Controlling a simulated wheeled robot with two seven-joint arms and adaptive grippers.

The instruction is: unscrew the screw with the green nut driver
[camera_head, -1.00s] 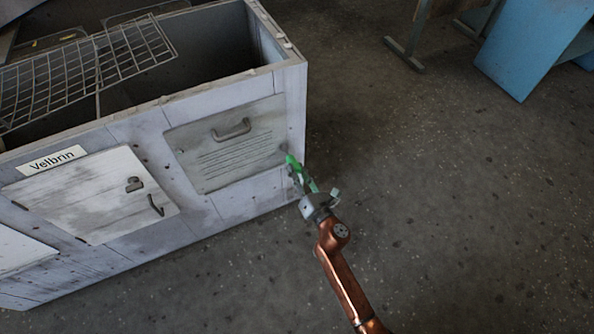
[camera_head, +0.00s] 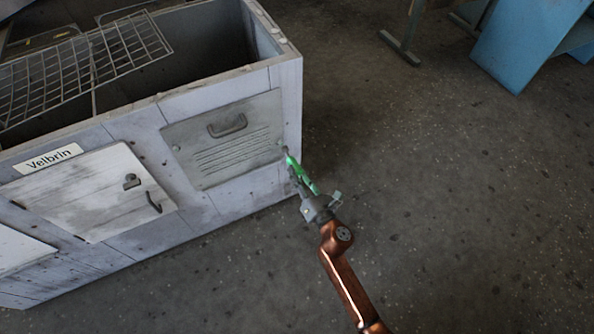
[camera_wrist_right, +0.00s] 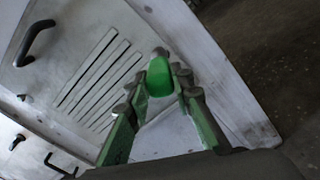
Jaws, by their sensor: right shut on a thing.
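The green nut driver (camera_head: 293,164) is in my right gripper (camera_head: 300,177), its tip against or just in front of the right edge of the grey slotted panel (camera_head: 232,160). In the right wrist view, the driver's green handle (camera_wrist_right: 159,79) sits between the shut fingers of my right gripper (camera_wrist_right: 158,98) and points at the panel. A small grey end shows beyond the handle. The screw at that spot is hidden by the driver, so I cannot tell whether the two touch. My left gripper is not in view.
The panel, with a dark handle (camera_head: 228,125), is on the front of a pale open-topped housing (camera_head: 283,85). A wire grid (camera_head: 90,62) lies over its top. A labelled door (camera_head: 92,195) is at left. The floor (camera_head: 440,210) at right is clear; a blue piece (camera_head: 525,45) stands behind.

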